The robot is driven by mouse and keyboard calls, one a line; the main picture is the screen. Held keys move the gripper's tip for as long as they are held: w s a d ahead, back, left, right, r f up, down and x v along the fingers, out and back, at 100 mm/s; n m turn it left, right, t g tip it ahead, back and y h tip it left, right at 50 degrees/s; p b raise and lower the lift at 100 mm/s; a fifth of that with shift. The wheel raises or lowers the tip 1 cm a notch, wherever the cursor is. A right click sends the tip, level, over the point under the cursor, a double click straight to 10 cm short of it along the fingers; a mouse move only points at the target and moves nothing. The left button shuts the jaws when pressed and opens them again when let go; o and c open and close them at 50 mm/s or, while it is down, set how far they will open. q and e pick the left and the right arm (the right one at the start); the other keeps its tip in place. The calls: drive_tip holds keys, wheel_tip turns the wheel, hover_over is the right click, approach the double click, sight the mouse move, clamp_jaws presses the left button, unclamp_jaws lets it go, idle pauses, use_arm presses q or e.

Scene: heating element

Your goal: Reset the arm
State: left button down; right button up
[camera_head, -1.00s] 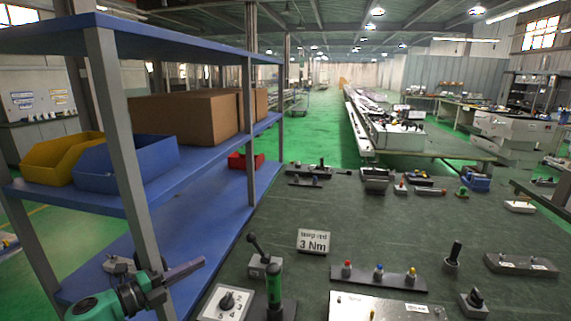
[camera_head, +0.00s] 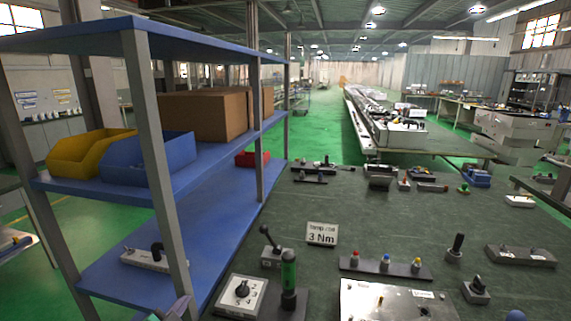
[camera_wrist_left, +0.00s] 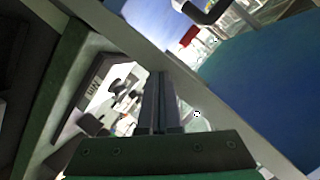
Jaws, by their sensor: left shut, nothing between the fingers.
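My left gripper (camera_head: 178,309) shows only as a small part at the bottom edge of the head view, low beside the shelf's front post. In the left wrist view its two fingers (camera_wrist_left: 161,103) lie side by side, shut with nothing between them. My right gripper is not in view. A grey block with a black handle (camera_head: 152,258) lies on the lower blue shelf, above and to the left of my left gripper. The black handle also shows at the top of the left wrist view (camera_wrist_left: 205,10).
The blue shelf rack (camera_head: 222,215) with grey posts stands at the left. Its upper shelf holds a yellow bin (camera_head: 85,152), a blue bin (camera_head: 150,160) and cardboard boxes (camera_head: 205,115). The dark green table (camera_head: 400,220) carries a dial box (camera_head: 240,292), a green-handled lever (camera_head: 289,272) and other parts.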

use_arm(q)
drive_tip(key=s+d+f+n+g, duration=0.1)
drive_tip(key=s+f+n+g, duration=0.35)
drive_tip(key=s, duration=0.65)
drive_tip(key=s+d+f+n+g, duration=0.1)
drive_tip(key=s+f+n+g, duration=0.4)
drive_tip(key=s, duration=0.6)
drive_tip(key=s+f+m+g+b, duration=0.1)
drive_tip(key=s+f+b, duration=0.1)
drive_tip(key=f, duration=1.4)
drive_tip(key=s+f+g+b, duration=0.2)
drive_tip(key=f+b, duration=0.1)
drive_tip(key=f, duration=1.2)
drive_tip(key=s+a+f+b, duration=0.2)
drive_tip(key=s+a+f, duration=0.1)
drive_tip(key=s+f, duration=1.2)
drive_tip(key=shift+s+g+y, duration=0.2)
drive_tip(key=shift+g+y, duration=0.1)
drive_tip(key=shift+g, duration=0.15)
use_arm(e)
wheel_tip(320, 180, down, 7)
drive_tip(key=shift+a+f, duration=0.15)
use_arm(q)
drive_tip(key=shift+m, duration=0.25)
